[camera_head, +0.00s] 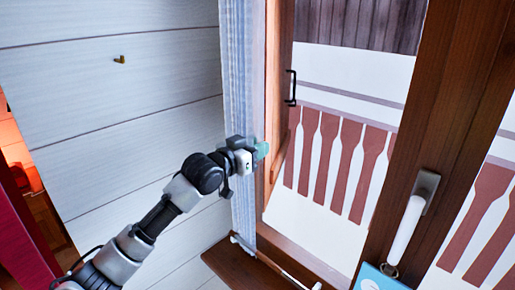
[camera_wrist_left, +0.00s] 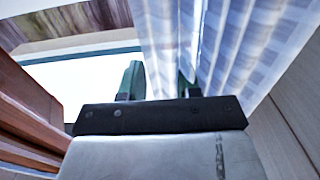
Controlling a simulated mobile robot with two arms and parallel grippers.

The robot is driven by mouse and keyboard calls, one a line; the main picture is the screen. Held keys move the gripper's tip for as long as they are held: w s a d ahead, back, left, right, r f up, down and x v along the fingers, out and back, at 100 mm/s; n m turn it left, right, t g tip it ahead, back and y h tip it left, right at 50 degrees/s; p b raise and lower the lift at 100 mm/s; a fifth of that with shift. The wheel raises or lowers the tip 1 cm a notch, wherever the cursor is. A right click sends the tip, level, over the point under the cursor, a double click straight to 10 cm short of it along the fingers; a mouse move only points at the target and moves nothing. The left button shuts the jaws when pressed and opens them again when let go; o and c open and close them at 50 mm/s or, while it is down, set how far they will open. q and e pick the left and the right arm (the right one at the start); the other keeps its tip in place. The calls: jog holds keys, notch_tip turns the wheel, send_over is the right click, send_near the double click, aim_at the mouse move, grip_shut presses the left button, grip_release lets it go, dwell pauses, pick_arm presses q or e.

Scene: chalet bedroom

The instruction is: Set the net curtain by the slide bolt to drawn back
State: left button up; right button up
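The net curtain (camera_head: 238,70) is a pale, pleated, see-through strip. It hangs gathered in a narrow bundle at the left side of the window, against the wooden frame. My left gripper (camera_head: 262,150) is at mid-height of the curtain, its green fingertips over the curtain's right edge. In the left wrist view the two green fingers (camera_wrist_left: 160,82) stand apart, with folds of the curtain (camera_wrist_left: 240,45) between them and to the right. Whether they press on the cloth cannot be told. I cannot make out a slide bolt for certain. My right gripper is not in view.
A wooden sill (camera_head: 240,270) lies below the curtain. A black pull handle (camera_head: 291,88) is on the window frame, and a white lever handle (camera_head: 405,230) is further right. A small brass fitting (camera_head: 119,60) sits on the white plank wall (camera_head: 150,100).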

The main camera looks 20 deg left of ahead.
pick_arm(q)
jog(key=shift+o, duration=1)
jog(key=shift+a+f, duration=0.1)
jog(key=b+v, duration=0.3)
jog(key=v, duration=0.7)
jog(key=shift+s+b, duration=0.3)
jog(key=shift+s, duration=0.05)
jog(key=shift+a, duration=0.15)
